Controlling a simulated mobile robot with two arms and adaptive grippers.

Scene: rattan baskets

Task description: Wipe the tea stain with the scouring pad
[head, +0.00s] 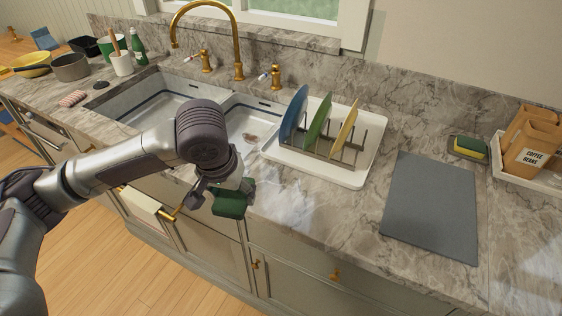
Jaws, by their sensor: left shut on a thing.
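My left gripper (228,192) is shut on a dark green scouring pad (231,205). It holds the pad at the counter's front edge, just in front of the sink. Whether the pad touches the counter is unclear. A small brownish mark (250,138) shows in the right basin of the sink; I cannot tell if it is the tea stain or the drain. No other clear stain shows, and my arm hides part of the sink and counter. My right gripper is not in view.
A white dish rack tray (357,177) with several plates stands right of the sink. Beyond it lie a grey mat (432,205), a green and yellow sponge (468,147) and a tray with coffee bags (532,145). A gold faucet (237,45) rises behind the sink. Pots stand at the far left.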

